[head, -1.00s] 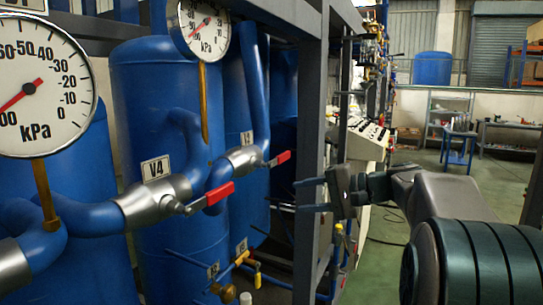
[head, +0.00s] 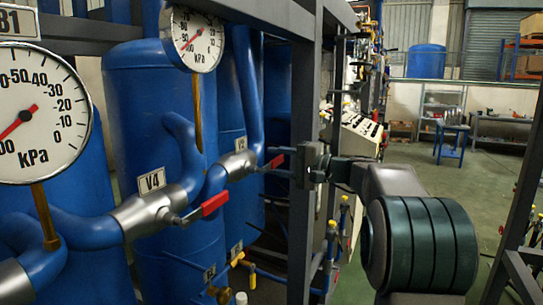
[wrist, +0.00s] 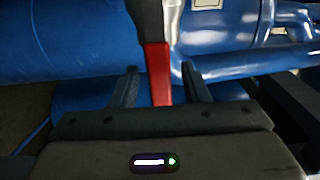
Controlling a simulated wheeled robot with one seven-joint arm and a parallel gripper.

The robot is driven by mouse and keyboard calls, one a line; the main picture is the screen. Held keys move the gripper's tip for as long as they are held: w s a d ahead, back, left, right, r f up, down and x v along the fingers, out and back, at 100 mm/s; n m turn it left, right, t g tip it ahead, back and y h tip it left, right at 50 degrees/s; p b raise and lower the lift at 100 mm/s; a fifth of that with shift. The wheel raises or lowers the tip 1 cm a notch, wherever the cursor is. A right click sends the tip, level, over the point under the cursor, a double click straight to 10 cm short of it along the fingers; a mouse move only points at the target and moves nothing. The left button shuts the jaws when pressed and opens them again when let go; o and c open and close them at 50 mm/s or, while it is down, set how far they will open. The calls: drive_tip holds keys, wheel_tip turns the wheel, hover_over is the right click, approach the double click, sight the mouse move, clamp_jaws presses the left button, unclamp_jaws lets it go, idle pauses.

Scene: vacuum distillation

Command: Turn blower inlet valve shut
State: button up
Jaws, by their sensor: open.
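My gripper (head: 277,161) is open at the farther valve, with its fingers pointing left. The red lever handle (head: 273,163) of that valve reaches right from its silver body (head: 238,163) toward the fingertips. In the wrist view the red handle (wrist: 159,78) lies between the two open fingers (wrist: 159,85), with gaps visible on both sides. A nearer valve (head: 148,212) by the V4 label (head: 151,181) has its own red handle (head: 215,203), apart from my gripper. No label in view reads blower inlet.
A dark frame post (head: 304,200) stands close beside my gripper. Blue tanks (head: 135,100) and pipes fill the left. Pressure gauges (head: 42,115) (head: 193,38) stand above the pipes. Open floor lies to the right.

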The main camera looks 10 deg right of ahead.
drive_tip(key=shift+x, duration=1.1)
clamp_jaws()
